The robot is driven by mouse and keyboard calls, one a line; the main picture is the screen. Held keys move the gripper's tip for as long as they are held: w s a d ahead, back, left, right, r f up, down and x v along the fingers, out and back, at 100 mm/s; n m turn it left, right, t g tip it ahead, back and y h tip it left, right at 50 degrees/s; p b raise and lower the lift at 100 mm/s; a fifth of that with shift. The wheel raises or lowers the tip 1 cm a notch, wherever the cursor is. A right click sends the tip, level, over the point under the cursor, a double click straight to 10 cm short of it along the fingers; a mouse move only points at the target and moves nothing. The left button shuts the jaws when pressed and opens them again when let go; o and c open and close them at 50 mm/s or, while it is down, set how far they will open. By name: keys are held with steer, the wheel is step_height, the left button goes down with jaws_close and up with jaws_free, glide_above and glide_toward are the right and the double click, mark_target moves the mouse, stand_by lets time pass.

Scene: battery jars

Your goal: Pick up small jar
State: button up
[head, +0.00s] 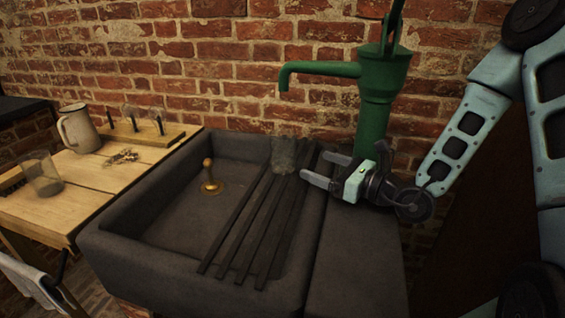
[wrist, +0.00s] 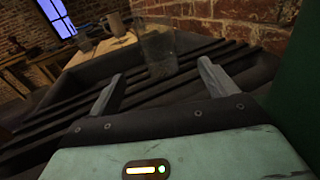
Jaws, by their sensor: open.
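A clear glass jar (head: 284,156) stands upright at the far end of the dark slats across the sink. In the wrist view the jar (wrist: 157,46) is ahead of my gripper, between the lines of the two fingers. My gripper (head: 313,165) is open and empty, just right of the jar, fingers pointing left toward it. In the wrist view the fingers (wrist: 160,72) are spread with the jar beyond their tips; no contact shows. A second glass jar (head: 42,175) stands on the wooden table at the left. I cannot tell which jar is smaller.
The dark stone sink (head: 112,248) has a brass plug (head: 209,178) in its basin. A green hand pump (head: 376,105) stands close behind my gripper, against the brick wall. The wooden table (head: 100,175) holds a mug (head: 78,129) and a rack (head: 140,134). The sink's right ledge is clear.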

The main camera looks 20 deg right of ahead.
mark_target(294, 155)
steer(key=x, duration=0.6)
steer(key=shift+w+a+r, duration=0.1)
steer(key=shift+w+a, duration=0.2)
steer(key=shift+p+x, duration=0.3)
steer(key=shift+x, duration=2.4)
steer(key=shift+s, duration=0.1)
steer(key=shift+r, duration=0.1)
steer(key=c, duration=1.3)
steer(key=shift+o, duration=0.2)
steer(key=shift+r+p, duration=0.35)
steer(key=shift+p, duration=0.1)
